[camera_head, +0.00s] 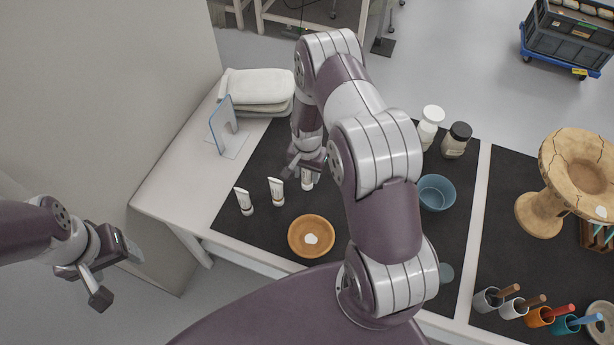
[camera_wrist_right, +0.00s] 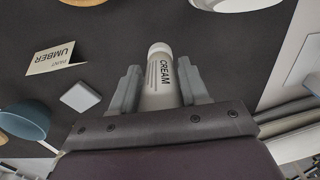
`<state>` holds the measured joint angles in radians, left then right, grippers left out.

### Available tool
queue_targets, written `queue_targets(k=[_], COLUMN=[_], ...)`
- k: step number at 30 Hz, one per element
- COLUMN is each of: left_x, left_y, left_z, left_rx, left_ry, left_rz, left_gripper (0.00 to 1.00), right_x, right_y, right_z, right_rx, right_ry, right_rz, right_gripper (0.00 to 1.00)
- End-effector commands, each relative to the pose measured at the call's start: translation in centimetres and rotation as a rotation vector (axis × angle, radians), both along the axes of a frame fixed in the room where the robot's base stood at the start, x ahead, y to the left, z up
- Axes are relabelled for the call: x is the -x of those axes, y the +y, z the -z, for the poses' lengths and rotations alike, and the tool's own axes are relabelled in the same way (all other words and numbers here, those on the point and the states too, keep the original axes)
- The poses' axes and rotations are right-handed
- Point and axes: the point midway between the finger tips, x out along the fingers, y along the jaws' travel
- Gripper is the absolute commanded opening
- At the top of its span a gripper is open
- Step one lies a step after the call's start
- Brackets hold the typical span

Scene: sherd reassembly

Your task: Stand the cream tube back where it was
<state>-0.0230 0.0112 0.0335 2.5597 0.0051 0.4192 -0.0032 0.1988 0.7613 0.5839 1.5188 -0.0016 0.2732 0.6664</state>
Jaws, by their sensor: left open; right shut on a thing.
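The cream tube (camera_wrist_right: 163,75) is pale with a white end and dark "CREAM" lettering. In the right wrist view it is between the two grey fingers of my right gripper (camera_wrist_right: 160,90), which is shut on it. In the head view my right gripper (camera_head: 306,166) is over the dark mat, and the tube's lower part (camera_head: 307,182) shows below it. I cannot tell whether the tube touches the mat. Two white tubes (camera_head: 244,201) (camera_head: 276,191) stand to its left. My left gripper (camera_head: 118,273) is open and empty, left of the table and off it.
A wooden bowl (camera_head: 325,246) with a white piece inside is in front. A blue bowl (camera_head: 437,192) and two jars (camera_head: 430,127) (camera_head: 456,140) are right of my arm. Folded towels (camera_head: 257,90) and a bluish stand (camera_head: 222,124) are behind left. A label card (camera_wrist_right: 58,57) reads UMBER.

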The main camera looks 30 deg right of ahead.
Motion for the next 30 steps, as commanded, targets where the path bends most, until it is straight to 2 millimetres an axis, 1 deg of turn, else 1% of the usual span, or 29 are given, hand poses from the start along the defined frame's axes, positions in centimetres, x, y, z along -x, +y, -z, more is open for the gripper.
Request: queue_targets(k=[1,3,6,13,17,18,19,20,27,30], left_x=[0.0,0.0,0.0,0.0,0.0,0.0,0.0,0.0,0.0,0.0], left_y=[0.0,0.0,0.0,0.0,0.0,0.0,0.0,0.0,0.0,0.0], left_z=[-0.5,-0.9,-1.0,-0.8,-0.4,-0.6,-0.6,-0.6,-0.6,-1.1], left_rx=[0.0,0.0,0.0,0.0,0.0,0.0,0.0,0.0,0.0,0.0], left_ry=[0.0,0.0,0.0,0.0,0.0,0.0,0.0,0.0,0.0,0.0], left_rz=[0.0,0.0,0.0,0.0,0.0,0.0,0.0,0.0,0.0,0.0], left_gripper=[0.7,0.7,0.7,0.7,0.7,0.7,0.7,0.7,0.7,0.7], right_x=[0.2,0.2,0.2,0.1,0.1,0.1,0.1,0.1,0.1,0.1], right_y=[0.1,0.0,0.0,0.0,0.0,0.0,0.0,0.0,0.0,0.0], right_z=[0.9,2.2,3.3,3.5,4.0,3.8,3.8,3.8,3.7,3.1], right_rx=[-0.001,-0.001,-0.001,-0.001,-0.001,-0.001,0.0,0.0,0.0,0.0], right_ry=[0.008,0.006,0.003,0.002,0.002,0.002,0.003,0.003,0.003,0.001], right_rz=[0.0,0.001,0.0,0.0,0.0,0.0,0.0,0.0,0.0,0.0], right_gripper=[0.15,0.15,0.15,0.15,0.15,0.58,0.67,0.7,0.7,0.7])
